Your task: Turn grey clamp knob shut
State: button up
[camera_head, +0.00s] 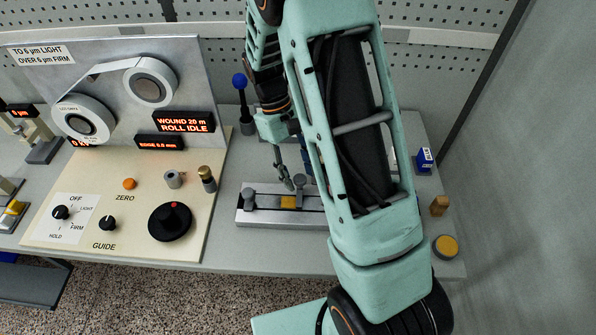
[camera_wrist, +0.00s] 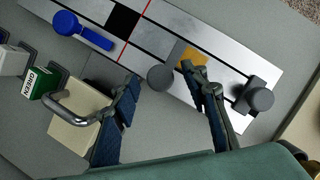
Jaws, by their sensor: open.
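A grey clamp knob (camera_wrist: 160,78) sits on the long metal splicing block (camera_wrist: 222,68). In the wrist view it shows between the fingertips of my open gripper (camera_wrist: 162,74), apart from both. The same knob (camera_head: 299,181) is beside the fingers of my gripper (camera_head: 290,180) in the head view. A second grey knob (camera_wrist: 259,99) stands at the block's other end, also seen in the head view (camera_head: 248,192). A yellow piece (camera_wrist: 192,56) lies on the block between the knobs, partly behind a finger. My arm hides the block's right part in the head view.
A green box (camera_wrist: 38,82) and a cream block with a metal handle (camera_wrist: 75,130) are near my left finger. A control panel (camera_head: 120,222) with dials and reels stands left. A blue-knobbed post (camera_head: 241,88) rises behind.

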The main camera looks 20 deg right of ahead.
jog(key=v, duration=1.2)
jog(key=shift+s, duration=0.1)
